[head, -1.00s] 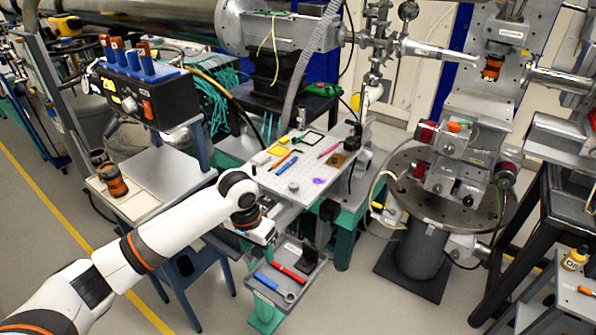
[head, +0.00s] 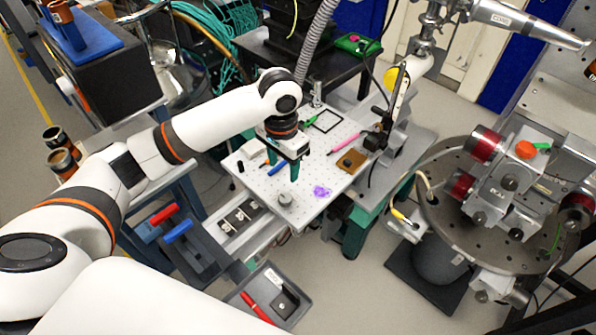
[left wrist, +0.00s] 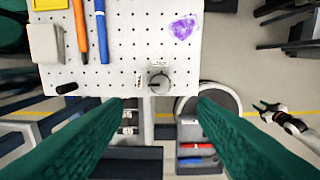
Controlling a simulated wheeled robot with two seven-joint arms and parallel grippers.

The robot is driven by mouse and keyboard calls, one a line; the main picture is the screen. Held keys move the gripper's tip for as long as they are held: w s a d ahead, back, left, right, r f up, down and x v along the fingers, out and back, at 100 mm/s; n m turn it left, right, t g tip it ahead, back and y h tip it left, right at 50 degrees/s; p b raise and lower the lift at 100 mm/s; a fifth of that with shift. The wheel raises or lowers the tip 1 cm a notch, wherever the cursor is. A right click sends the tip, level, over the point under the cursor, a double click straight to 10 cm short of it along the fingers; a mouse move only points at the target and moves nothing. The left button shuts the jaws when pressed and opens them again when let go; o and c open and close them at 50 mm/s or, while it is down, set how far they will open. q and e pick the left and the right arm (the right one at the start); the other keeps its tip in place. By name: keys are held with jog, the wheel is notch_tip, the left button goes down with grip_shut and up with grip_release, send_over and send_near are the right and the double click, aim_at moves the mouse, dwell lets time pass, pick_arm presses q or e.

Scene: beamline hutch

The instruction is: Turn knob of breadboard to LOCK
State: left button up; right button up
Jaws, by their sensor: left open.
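The breadboard (head: 318,200) is a pale perforated plate on a green-legged stand. Its grey round knob (head: 285,199) sits near the front corner. In the left wrist view the knob (left wrist: 159,82) stands at the board's near edge, with a dark pointer line across it and a small label beside it, too small to read. My left gripper (head: 284,170) is open and empty, pointing down above the board, behind the knob in the head view. In the left wrist view its two green fingers flank the space in front of the knob, not touching it. My right gripper is not identifiable.
An orange pen (left wrist: 80,25), a blue pen (left wrist: 101,30) and a purple patch (left wrist: 183,27) are on the board. A pink marker (head: 347,144) and a brown square (head: 351,160) lie farther right. Grey trays (head: 270,292) sit lower, in front. A round perforated table (head: 455,225) stands right.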

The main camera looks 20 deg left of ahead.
aim_at(285, 198)
pick_arm(q)
jog(key=f, duration=0.3)
jog(key=shift+s+f, duration=0.3)
jog(key=shift+f, duration=0.1)
notch_tip(285, 198, down, 7)
jog(key=shift+w+f+p, duration=0.1)
jog(key=shift+w+p, duration=0.05)
jog(key=shift+p, duration=0.2)
jog(key=shift+f, duration=0.35)
pick_arm(e)
jog(key=shift+s+r, duration=0.15)
jog(key=shift+s, duration=0.4)
jog(key=shift+s+r, duration=0.15)
jog(key=shift+s, duration=0.4)
